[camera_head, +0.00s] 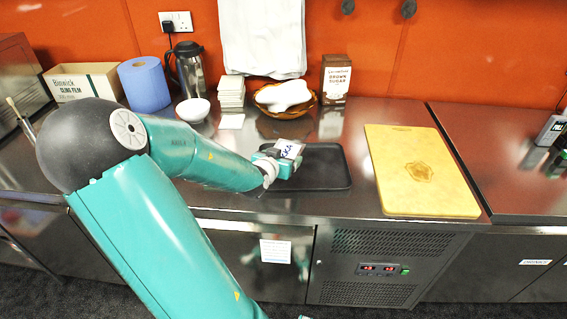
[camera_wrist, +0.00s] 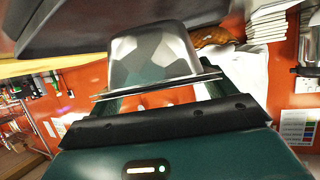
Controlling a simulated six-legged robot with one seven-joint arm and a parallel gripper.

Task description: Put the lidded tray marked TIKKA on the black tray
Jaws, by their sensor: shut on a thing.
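The lidded tray marked TIKKA (camera_head: 289,149) is small and pale; part of its lettering shows in the head view, tilted. My gripper (camera_head: 279,163) is shut on it, over the left part of the black tray (camera_head: 328,174). The black tray lies flat on the steel counter. In the wrist view, the lidded tray (camera_wrist: 152,57) is a silvery block between the fingers of my gripper (camera_wrist: 158,95). The dark tray (camera_wrist: 85,28) fills the upper left there, and a gap below the held tray cannot be judged. My gripper hides part of the black tray's left end.
A yellow cutting board (camera_head: 420,170) lies right of the black tray. Behind are a basket with a white cloth (camera_head: 285,96), a brown sugar box (camera_head: 336,80), stacked white containers (camera_head: 231,92), a white bowl (camera_head: 193,109) and a steel flask (camera_head: 188,70).

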